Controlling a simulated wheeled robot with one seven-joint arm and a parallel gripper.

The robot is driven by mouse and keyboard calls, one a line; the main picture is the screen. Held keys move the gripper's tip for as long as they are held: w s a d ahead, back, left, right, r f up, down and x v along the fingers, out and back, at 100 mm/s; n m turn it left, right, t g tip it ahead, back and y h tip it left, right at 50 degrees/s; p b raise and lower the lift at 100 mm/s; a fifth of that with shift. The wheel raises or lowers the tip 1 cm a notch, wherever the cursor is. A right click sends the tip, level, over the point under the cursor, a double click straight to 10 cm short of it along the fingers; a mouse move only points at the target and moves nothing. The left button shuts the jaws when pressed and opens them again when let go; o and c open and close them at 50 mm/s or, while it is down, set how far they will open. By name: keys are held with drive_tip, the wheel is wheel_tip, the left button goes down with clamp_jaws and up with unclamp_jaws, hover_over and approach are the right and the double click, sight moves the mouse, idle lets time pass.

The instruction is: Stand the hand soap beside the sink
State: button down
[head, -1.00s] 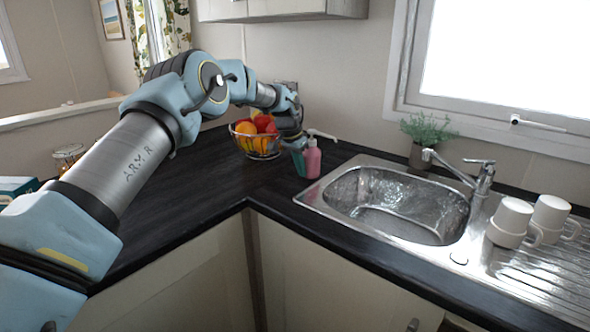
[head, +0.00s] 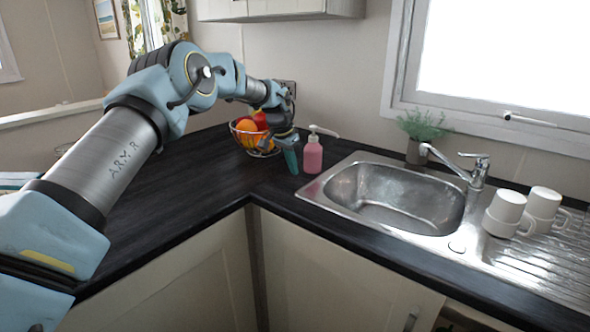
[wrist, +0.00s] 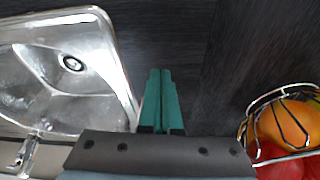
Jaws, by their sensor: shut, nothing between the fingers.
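The hand soap (head: 312,157) is a pink bottle with a white pump. It stands upright on the dark counter just left of the steel sink (head: 345,178) in the head view. My gripper (head: 292,161), with green fingers, points down just left of the bottle, with a small gap between them in the picture. In the wrist view the green fingers (wrist: 161,85) are together with nothing between them. The soap does not show in the wrist view.
A wire fruit bowl (head: 238,132) stands behind and left of my gripper. A potted plant (head: 422,128) and the tap (head: 470,172) are behind the sink. White mugs (head: 507,212) stand on the drainer at right. The counter front-left of my gripper is clear.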

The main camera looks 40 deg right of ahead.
drive_tip(key=shift+r, duration=0.6)
drive_tip(key=b+v, duration=0.2)
drive_tip(key=v, duration=0.6)
